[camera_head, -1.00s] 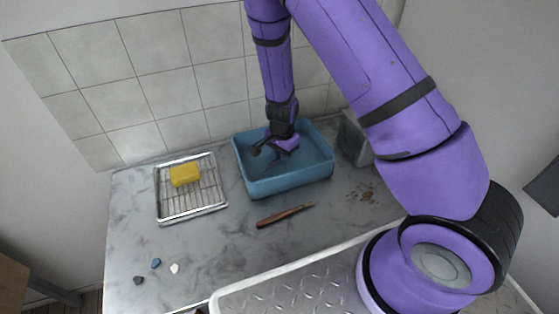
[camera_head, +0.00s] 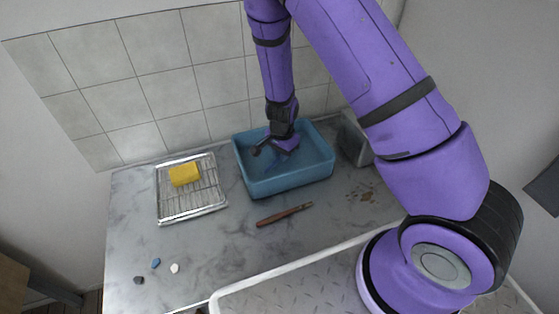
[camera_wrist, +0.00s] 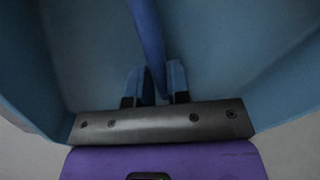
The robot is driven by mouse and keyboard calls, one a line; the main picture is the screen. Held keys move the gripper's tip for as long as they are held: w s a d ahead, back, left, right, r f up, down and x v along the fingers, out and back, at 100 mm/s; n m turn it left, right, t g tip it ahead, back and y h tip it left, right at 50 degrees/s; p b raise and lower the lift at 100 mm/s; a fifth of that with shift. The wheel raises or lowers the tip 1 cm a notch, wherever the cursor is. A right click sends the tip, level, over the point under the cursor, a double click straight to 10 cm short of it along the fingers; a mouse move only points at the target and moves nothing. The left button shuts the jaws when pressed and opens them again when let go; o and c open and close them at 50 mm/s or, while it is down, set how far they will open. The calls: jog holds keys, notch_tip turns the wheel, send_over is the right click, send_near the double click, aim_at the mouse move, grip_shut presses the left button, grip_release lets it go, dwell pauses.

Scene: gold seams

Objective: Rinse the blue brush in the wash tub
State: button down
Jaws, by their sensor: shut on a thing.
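The blue wash tub (camera_head: 291,184) stands on the counter against the tiled wall. My gripper (camera_head: 283,150) reaches down inside it from above. In the wrist view my gripper (camera_wrist: 154,82) is shut on the blue brush (camera_wrist: 149,36), whose handle runs up between the two fingers. The tub's blue walls (camera_wrist: 55,55) surround the fingers there. The brush's bristle end is not clear in either view, and I cannot tell how deep it sits in the tub.
A metal rack tray (camera_head: 207,207) holding a yellow sponge (camera_head: 184,175) is left of the tub. A wooden-handled tool (camera_head: 284,215) lies before the tub. A grey box (camera_head: 354,138) stands at right, near brown crumbs (camera_head: 362,194).

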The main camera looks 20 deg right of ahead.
notch_tip(320, 180, up, 10)
dwell(1.6)
jog(key=shift+r, duration=0.1)
dwell(1.8)
jog(key=shift+r, duration=2)
